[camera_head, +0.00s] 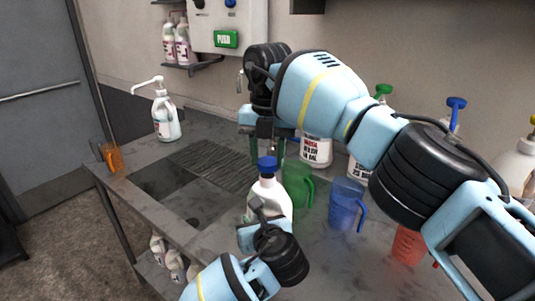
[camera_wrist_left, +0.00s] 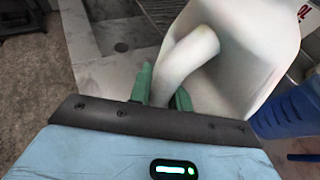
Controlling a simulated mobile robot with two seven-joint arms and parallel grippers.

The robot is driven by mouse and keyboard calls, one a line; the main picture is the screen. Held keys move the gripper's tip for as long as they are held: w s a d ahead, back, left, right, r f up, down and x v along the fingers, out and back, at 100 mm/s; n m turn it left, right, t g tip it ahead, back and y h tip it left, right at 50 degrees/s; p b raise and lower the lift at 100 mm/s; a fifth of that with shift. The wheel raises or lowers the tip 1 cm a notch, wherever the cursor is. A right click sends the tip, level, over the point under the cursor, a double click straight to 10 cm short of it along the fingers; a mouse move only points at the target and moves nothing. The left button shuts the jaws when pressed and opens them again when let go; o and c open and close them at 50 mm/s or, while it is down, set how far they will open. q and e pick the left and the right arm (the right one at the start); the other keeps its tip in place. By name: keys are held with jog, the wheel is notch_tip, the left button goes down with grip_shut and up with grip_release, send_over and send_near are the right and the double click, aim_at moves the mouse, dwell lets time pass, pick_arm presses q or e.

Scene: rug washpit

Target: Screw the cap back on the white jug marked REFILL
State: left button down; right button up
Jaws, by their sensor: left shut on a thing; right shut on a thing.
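The white jug (camera_head: 270,198) stands upright near the middle of the counter; its REFILL marking is not visible from here. My left gripper (camera_head: 258,211) is shut on the jug's handle, which shows between the green fingers in the left wrist view (camera_wrist_left: 185,66). The blue cap (camera_head: 267,163) is at the top of the jug's neck. My right gripper (camera_head: 267,154) reaches down from above and is shut on the cap, with green fingers at its sides. I cannot tell whether the cap is threaded on or only resting there.
A green pitcher (camera_head: 298,180), a blue pitcher (camera_head: 343,203) and a red one (camera_head: 406,245) stand to the right. Labelled bottles (camera_head: 316,152) are behind. A sink basin (camera_head: 162,187) is left of the jug. A pump bottle (camera_head: 165,122) and orange cup (camera_head: 113,158) stand farther left.

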jog(key=shift+f, duration=0.9)
jog(key=shift+f, duration=0.55)
dwell(0.4)
jog(key=m, duration=2.2)
jog(key=shift+m, duration=0.4)
